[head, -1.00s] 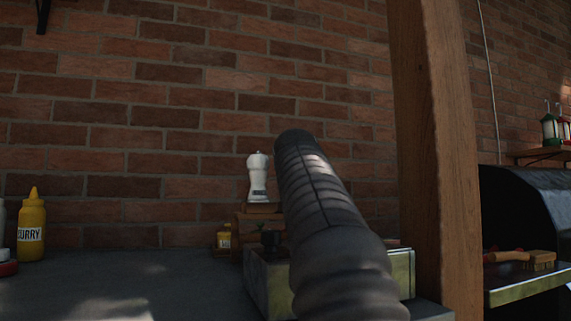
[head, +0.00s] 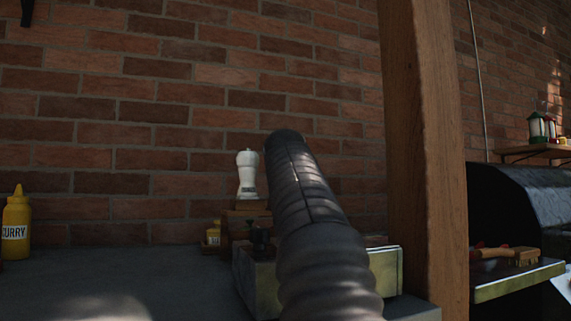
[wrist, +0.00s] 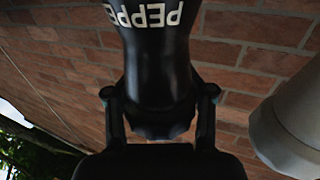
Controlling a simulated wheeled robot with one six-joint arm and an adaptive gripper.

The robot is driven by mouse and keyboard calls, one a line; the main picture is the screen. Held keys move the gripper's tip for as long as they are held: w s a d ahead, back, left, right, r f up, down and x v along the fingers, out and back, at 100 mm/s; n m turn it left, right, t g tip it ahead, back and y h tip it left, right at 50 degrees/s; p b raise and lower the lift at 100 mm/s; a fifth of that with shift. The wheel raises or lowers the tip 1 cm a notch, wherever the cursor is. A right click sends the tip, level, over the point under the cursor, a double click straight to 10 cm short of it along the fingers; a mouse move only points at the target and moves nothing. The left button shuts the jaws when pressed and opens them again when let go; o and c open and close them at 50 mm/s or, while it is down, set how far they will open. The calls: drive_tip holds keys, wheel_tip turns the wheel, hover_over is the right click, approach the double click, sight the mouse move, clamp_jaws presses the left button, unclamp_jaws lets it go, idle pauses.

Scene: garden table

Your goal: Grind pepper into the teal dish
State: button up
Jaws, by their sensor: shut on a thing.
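The black pepper mill (wrist: 160,55), with white letters reading "PEPPE", stands upside down in the wrist view. My gripper (wrist: 158,95) is shut on it, with one finger on each side. In the head view my arm hides both the gripper and this mill. A white mill (head: 247,175) stands upright on a wooden stand (head: 236,222), left of my arm. A pale rounded thing at the right of the wrist view (wrist: 295,130) is probably this white mill, apart from the black one. I see no teal dish in either view.
A yellow curry bottle (head: 16,232) stands at the far left of the grey worktop (head: 130,275). A small yellow jar (head: 213,233) stands beside the stand. A wooden post (head: 425,160) rises right of my arm, with a dark grill (head: 520,205) beyond it. The worktop's middle left is clear.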

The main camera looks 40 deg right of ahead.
drive_tip(key=shift+n+t+y+p, duration=0.4)
drive_tip(key=shift+y+p, duration=0.2)
drive_tip(key=shift+y, duration=0.1)
drive_tip(key=shift+w+a+n+y, duration=0.1)
drive_tip(key=shift+a+n+y, duration=0.05)
drive_tip(key=shift+n+y, duration=0.25)
drive_tip(key=shift+t+y, duration=0.4)
drive_tip(key=shift+w+a+f+n+t+y+b, duration=0.1)
drive_tip(key=shift+a+n+t+y+b, duration=0.15)
drive_tip(key=shift+n+y, duration=0.75)
drive_tip(key=shift+a+r+n+t+y+b, duration=0.1)
drive_tip(key=shift+n+t+y+b, duration=0.2)
drive_tip(key=shift+n+y, duration=0.75)
drive_tip(key=shift+w+a+f+n+t+y+b, duration=0.1)
drive_tip(key=shift+a+n+t+y+b, duration=0.3)
drive_tip(key=shift+y, duration=1.05)
drive_tip(key=shift+d+n+y, duration=0.15)
drive_tip(key=shift+n+y, duration=0.2)
drive_tip(key=shift+y, duration=0.05)
drive_tip(key=o, duration=1)
